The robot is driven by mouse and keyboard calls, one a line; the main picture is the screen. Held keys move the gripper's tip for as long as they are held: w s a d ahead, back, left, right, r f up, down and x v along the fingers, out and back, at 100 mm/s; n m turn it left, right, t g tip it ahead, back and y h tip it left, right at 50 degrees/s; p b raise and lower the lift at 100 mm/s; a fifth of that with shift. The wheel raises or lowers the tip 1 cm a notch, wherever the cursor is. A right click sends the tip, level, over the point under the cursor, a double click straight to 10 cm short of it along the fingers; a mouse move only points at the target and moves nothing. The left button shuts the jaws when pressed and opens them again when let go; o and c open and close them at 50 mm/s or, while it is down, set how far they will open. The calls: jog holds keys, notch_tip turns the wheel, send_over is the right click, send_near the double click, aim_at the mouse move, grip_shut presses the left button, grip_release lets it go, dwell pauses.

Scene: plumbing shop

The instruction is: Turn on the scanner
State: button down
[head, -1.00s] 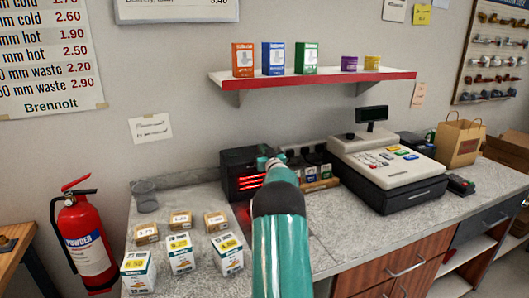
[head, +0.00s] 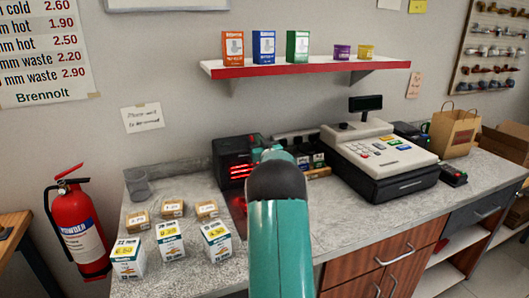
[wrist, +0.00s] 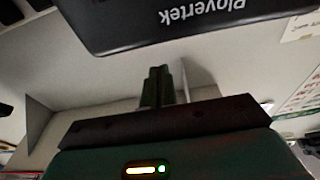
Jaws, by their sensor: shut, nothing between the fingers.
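The scanner (head: 232,160) is a black box on the counter near the wall, with glowing red lines on its front and a red glow on the counter before it. My arm covers its right part in the head view. In the wrist view a black casing (wrist: 190,22) with upside-down "Plovertek" lettering fills the top; it appears to be the scanner. My gripper (wrist: 158,72) is shut and empty, its fingertips just below the casing edge in the picture. Whether they touch is unclear. My arm hides the fingers in the head view. No switch is visible.
A cash register (head: 378,160) stands right of the scanner. A red-edged shelf (head: 310,68) with several boxes hangs above. Counter front right of my arm is clear.

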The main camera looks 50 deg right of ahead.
jog(key=shift+s+a+f, duration=0.35)
jog(key=shift+s+f, duration=0.1)
jog(key=shift+s, duration=0.2)
jog(key=shift+s+a+f, duration=0.35)
jog(key=shift+s+f, duration=0.1)
jog(key=shift+s, duration=0.15)
jog(key=shift+s+a+f, duration=0.35)
jog(key=shift+s+f, duration=0.1)
jog(key=shift+s, duration=0.2)
jog(key=w+a+r+g+y, duration=0.1)
jog(key=a+r+g+y, duration=0.2)
jog(key=a, duration=1.2)
jog(key=a+r+g, duration=0.2)
jog(key=a+r, duration=0.4)
jog(key=a, duration=0.8)
jog(key=s+a+f+n+g+y, duration=0.1)
jog(key=s+a+y, duration=0.1)
jog(key=s+a, duration=0.45)
jog(key=s+a+f+n+g+y, duration=0.1)
jog(key=s+a+n+g+y, duration=0.15)
jog(key=a, duration=0.75)
jog(key=s+a+f+n+g+y, duration=0.1)
jog(key=s+a+f, duration=0.2)
jog(key=s+a, duration=0.3)
jog(key=s+a+f+n+g+y, duration=0.1)
jog(key=s+a+f+g, duration=0.1)
jog(key=s+a, duration=0.5)
jog(key=s+f, duration=0.1)
jog(key=s, duration=0.2)
jog(key=shift+s, duration=0.3)
